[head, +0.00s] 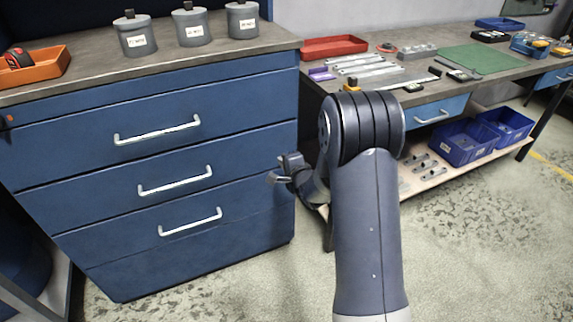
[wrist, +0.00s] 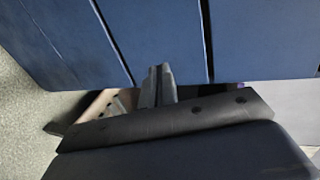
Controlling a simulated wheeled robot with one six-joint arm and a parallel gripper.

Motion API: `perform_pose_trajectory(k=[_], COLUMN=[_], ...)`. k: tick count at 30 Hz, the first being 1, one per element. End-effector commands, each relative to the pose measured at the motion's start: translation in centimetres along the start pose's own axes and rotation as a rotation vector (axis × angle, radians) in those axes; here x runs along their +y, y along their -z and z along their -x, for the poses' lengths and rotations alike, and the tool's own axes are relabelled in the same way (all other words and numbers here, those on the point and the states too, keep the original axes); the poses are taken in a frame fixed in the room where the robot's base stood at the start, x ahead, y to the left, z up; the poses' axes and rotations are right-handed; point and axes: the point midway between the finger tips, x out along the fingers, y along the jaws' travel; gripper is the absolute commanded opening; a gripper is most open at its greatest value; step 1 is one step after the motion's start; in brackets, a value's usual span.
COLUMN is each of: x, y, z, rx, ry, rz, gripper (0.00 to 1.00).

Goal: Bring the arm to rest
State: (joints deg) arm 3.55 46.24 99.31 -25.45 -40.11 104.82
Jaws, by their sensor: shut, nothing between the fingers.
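My gripper (head: 281,172) is at the end of my folded arm, in front of the right side of the blue drawer cabinet (head: 240,108). It is shut and empty. In the wrist view, its narrow grey fingers (wrist: 160,70) lie close together and point toward the dark blue drawer fronts (wrist: 155,35). I cannot tell how wide the gap to the cabinet is. My arm's upper link and dark elbow stand in the middle of the head view and hide part of the workbench behind.
The cabinet's drawers look shut, with pale handles (head: 157,131). On top are several grey lidded pots (head: 190,28) and an orange tray (head: 36,68). A workbench (head: 440,62) at right holds a red tray (head: 334,47) and a green mat (head: 478,58). Blue bins (head: 464,142) sit below. The right foreground floor is clear.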

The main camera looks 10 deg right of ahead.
Motion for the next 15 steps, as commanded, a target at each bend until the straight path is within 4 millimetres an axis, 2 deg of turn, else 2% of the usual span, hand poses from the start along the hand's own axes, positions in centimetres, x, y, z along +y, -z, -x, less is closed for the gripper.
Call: perform_pose_trajectory(k=[6,15], x=[0.0,0.0], y=[0.0,0.0], z=[1.9,2.1], rx=[0.000,0.000], ry=[0.000,0.000], rz=[0.000,0.001], gripper=[0.00,0.00])
